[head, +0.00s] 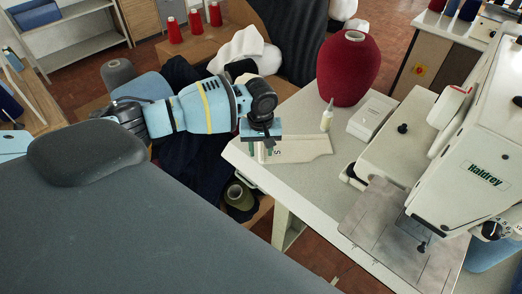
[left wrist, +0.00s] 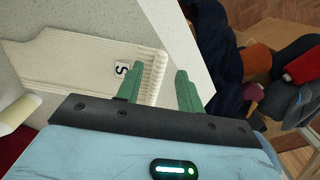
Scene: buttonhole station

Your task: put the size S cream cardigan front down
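The cream cardigan front (head: 303,149) lies flat on the pale table near its left corner, with a ribbed end and an "S" label. In the left wrist view, the cream front (left wrist: 75,70) lies below my gripper, its ribbed band towards the table edge. My left gripper (head: 261,150) is over the ribbed end. Its green fingers (left wrist: 157,88) are apart, with the ribbed edge showing between them. I cannot tell whether a finger touches the fabric. My right gripper is in neither view.
A sewing machine (head: 480,150) stands on the table (head: 300,190) at right. A small bottle (head: 327,117), a white box (head: 371,117) and a big red yarn cone (head: 347,72) stand behind the cream front. Dark garments (head: 200,170) and an olive cone (head: 239,196) lie below the table's left edge.

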